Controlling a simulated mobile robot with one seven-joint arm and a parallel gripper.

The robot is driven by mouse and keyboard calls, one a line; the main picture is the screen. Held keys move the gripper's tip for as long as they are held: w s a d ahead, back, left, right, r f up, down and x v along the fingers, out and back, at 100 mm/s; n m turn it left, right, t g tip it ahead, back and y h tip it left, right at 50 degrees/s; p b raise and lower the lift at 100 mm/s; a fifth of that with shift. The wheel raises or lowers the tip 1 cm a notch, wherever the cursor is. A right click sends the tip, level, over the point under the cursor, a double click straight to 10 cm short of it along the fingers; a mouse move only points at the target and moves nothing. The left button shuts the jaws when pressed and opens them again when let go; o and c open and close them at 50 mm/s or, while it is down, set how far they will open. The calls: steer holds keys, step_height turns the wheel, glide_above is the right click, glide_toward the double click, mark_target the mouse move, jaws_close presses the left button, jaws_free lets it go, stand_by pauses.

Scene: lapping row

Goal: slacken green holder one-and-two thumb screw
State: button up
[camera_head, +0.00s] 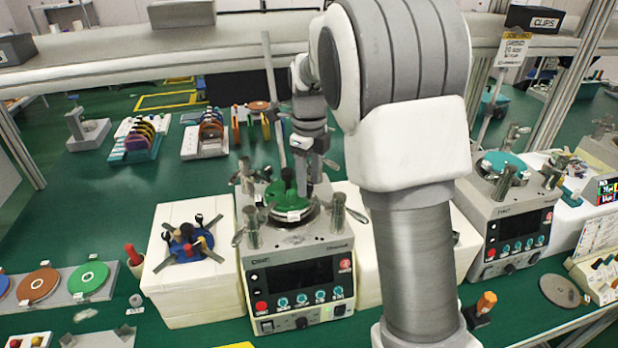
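The green holder (286,206) sits on top of the middle lapping machine (300,262), inside a ring of metal posts and levers. A small white label shows on its front. My gripper (308,188) points down over the right side of the holder and covers part of it. Whether the fingers touch the holder or a screw on it is too small to tell, and so is how far they are open. I cannot make out a one-and-two thumb screw.
A second lapping machine with a teal holder (500,164) stands at the right. Discs on plates (88,277) lie at the left. Racks of coloured discs (208,138) stand behind.

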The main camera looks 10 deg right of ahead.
jaws_close()
steer(key=shift+n, duration=0.4)
steer(key=n+p, duration=0.1)
steer(key=n, duration=0.2)
steer(key=shift+n, duration=0.4)
steer(key=n, duration=0.9)
steer(key=shift+p, duration=0.4)
steer(key=n, duration=0.4)
steer(key=shift+n, duration=0.3)
